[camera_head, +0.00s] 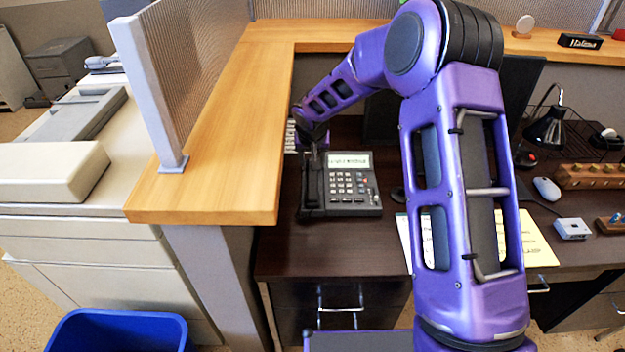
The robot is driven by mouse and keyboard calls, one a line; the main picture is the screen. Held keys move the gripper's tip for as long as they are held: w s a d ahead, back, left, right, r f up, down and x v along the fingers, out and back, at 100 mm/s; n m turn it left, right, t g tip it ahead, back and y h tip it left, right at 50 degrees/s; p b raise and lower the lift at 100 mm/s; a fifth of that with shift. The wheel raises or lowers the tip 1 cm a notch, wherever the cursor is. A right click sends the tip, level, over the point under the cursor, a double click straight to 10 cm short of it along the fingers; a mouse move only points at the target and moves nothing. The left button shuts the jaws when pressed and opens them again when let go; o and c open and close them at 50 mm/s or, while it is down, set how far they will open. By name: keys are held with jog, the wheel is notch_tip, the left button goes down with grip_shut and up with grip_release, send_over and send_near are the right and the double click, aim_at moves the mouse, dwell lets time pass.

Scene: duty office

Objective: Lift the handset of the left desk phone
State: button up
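A black desk phone (352,188) with a lit display and light keys sits on the dark desk, left of my arm. Its black handset (312,188) lies along the left side of the phone, and its upper end is partly covered by my gripper. My gripper (314,156) points down at the upper end of the handset. The fingers are small and dark there, so I cannot tell whether they touch it or how far apart they are. I cannot make out a second desk phone for certain.
A wooden counter ledge (222,150) with a ribbed partition (190,70) runs close to the left of the phone. Yellow paper (522,240) lies partly behind my arm. A black lamp (546,130) and a mouse (546,189) are on the right. Bare desk (335,250) lies before the phone.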

aim_at(313, 177)
jog(key=x, duration=1.2)
jog(key=shift+w+f+p, duration=0.1)
jog(key=shift+w+p, duration=0.15)
jog(key=shift+p, duration=0.05)
jog(key=shift+f+b, duration=0.2)
jog(key=shift+b, duration=0.3)
grip_shut()
